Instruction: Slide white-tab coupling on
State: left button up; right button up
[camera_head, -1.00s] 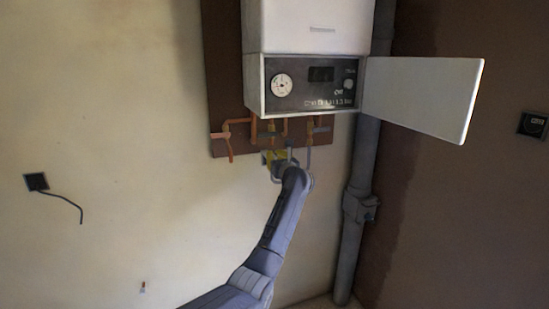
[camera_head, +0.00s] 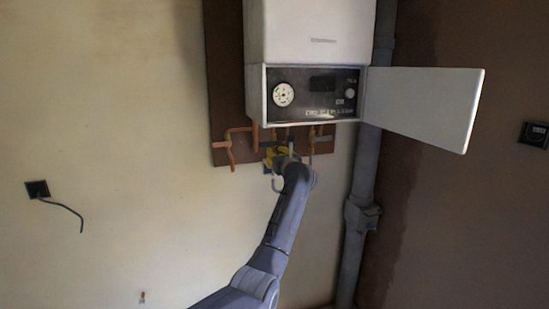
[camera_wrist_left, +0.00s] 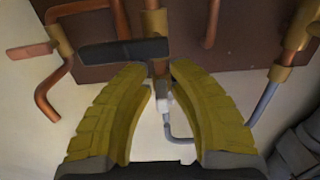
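In the left wrist view my left gripper's (camera_wrist_left: 162,82) yellow-green fingers curve in from both sides and close on the small white-tab coupling (camera_wrist_left: 163,98) between their tips. A thin grey hose (camera_wrist_left: 168,126) leaves the coupling downward and bends right. A copper pipe with a brass fitting (camera_wrist_left: 155,24) comes down just above the coupling, with a dark lever (camera_wrist_left: 122,53) across it. I cannot tell whether the coupling touches the pipe end. In the head view the left gripper (camera_head: 279,155) is small, below the boiler, and hides the coupling. My right gripper is not in view.
The white boiler (camera_head: 310,32) hangs above, its door (camera_head: 425,103) open to the right. Other copper pipes (camera_head: 230,150) hang close to the left on a brown board (camera_head: 222,70). A grey drainpipe (camera_head: 352,235) stands right of my arm. The wall at left is mostly clear.

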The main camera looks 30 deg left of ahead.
pick_arm(q)
jog(key=shift+o, duration=1.4)
jog(key=shift+f, duration=0.2)
jog(key=shift+d, duration=0.1)
jog(key=shift+s+d+f, duration=0.1)
jog(key=shift+s+d, duration=0.05)
jog(key=shift+d, duration=0.05)
jog(key=v, duration=1.1)
jog(key=shift+s+d, duration=0.15)
